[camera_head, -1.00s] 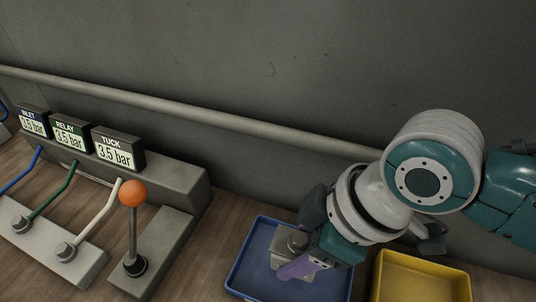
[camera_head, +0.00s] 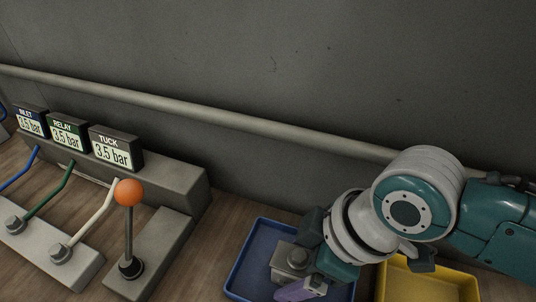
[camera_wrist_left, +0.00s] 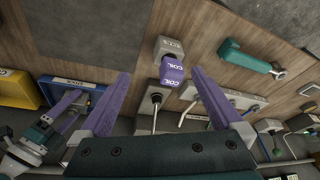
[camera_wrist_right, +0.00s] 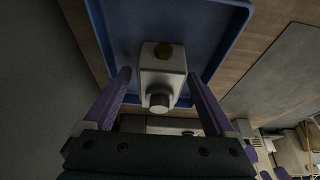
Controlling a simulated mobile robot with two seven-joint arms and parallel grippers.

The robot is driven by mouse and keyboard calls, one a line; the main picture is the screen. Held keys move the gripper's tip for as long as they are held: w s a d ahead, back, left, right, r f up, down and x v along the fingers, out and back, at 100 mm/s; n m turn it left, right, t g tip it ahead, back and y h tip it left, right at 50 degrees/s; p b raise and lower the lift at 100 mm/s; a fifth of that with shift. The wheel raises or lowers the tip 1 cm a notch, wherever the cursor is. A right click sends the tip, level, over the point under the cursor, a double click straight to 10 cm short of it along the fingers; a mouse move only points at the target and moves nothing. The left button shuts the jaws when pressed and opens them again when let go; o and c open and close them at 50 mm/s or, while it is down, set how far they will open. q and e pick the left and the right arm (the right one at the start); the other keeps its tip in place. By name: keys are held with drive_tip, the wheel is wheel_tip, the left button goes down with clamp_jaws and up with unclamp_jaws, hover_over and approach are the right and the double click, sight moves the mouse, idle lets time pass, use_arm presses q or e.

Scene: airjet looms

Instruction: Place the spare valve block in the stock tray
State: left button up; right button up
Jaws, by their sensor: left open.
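The spare valve block (camera_head: 294,256) is a small grey block with a round fitting on it, inside the blue tray (camera_head: 242,266). A yellow tray (camera_head: 425,283) stands right of the blue one.
A pipe (camera_head: 220,117) runs along the wall.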

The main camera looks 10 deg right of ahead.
drive_tip(key=shift+r, duration=0.25)
drive_tip(key=s+d+r+m+t+p, duration=0.15)
drive_tip(key=s+r+p, duration=0.35)
drive_tip(key=r, duration=0.7)
drive_tip(key=s+d+r+m+h, duration=0.1)
drive_tip(key=s+d+m+h, duration=0.2)
drive_tip(key=s+d+m, duration=0.4)
drive_tip(key=shift+d+r+m+b, duration=0.35)
drive_tip(key=shift+d+r+b, duration=0.05)
drive_tip(key=shift+d+b, duration=0.05)
drive_tip(key=shift+s, duration=0.1)
wheel_tip(320, 180, up, 43)
drive_tip(key=p, duration=4.3)
drive_tip(key=shift+r, duration=0.2)
